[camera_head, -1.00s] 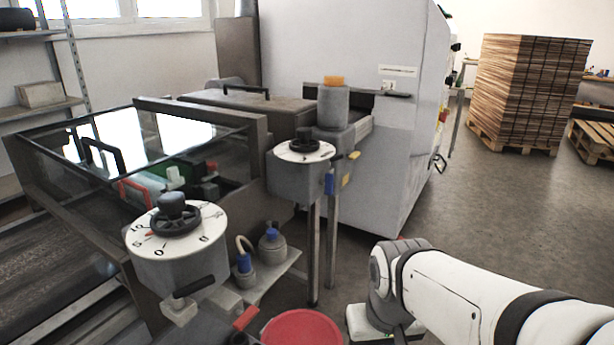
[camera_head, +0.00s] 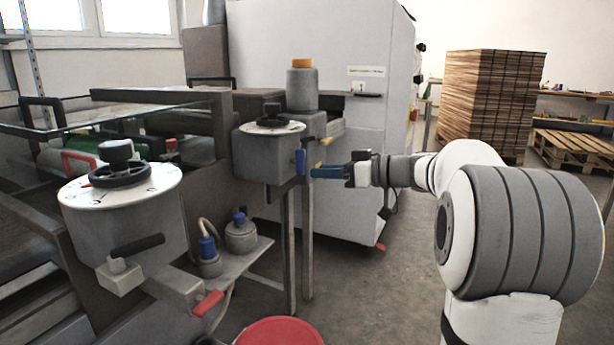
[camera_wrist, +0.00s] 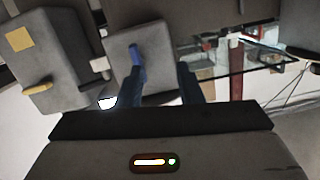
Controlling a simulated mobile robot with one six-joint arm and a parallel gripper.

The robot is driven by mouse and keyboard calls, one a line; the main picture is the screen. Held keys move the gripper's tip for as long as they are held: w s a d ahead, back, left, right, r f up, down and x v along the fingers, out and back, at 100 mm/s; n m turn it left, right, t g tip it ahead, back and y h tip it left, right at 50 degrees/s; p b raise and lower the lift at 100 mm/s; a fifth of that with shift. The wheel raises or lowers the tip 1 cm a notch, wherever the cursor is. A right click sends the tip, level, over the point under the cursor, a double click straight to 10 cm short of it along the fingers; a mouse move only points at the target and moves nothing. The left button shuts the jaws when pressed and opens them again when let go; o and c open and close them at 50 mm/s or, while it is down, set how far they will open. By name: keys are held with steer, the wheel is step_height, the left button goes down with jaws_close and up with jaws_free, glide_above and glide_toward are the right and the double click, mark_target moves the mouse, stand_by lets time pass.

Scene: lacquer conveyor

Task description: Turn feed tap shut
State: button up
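A small blue lever (camera_head: 300,161) hangs from the lower side of the grey dial box (camera_head: 262,150), beside a yellow lever (camera_head: 325,141). Which lever is the feed tap is not marked legibly. My gripper (camera_head: 326,172) has blue fingers and points left at the blue lever, just right of it in the head view. In the wrist view my gripper (camera_wrist: 160,85) is open, with two fingers apart. The blue lever (camera_wrist: 138,62) shows there just ahead of the left fingertip; whether they touch I cannot tell. The yellow lever (camera_wrist: 39,88) is off to the left.
A nearer dial box (camera_head: 125,220) has a black lever (camera_head: 137,245), with a red lever (camera_head: 207,303) below. Capped bottles (camera_head: 240,234) stand on a small shelf. A red bucket (camera_head: 280,332) is on the floor. A white cabinet (camera_head: 320,60) stands behind.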

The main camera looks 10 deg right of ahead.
mark_target(304, 156)
steer(key=shift+n+t+y, duration=0.5)
steer(key=shift+n+t, duration=0.2)
steer(key=w+a, duration=0.1)
steer(key=w, duration=0.1)
steer(key=w+a+r+b, duration=0.1)
steer(key=w, duration=0.1)
steer(key=w+a, duration=0.1)
steer(key=w, duration=0.1)
steer(key=shift+w+a+r, duration=0.2)
steer(key=shift+w+r, duration=0.05)
steer(key=shift+r, duration=0.1)
jaws_close()
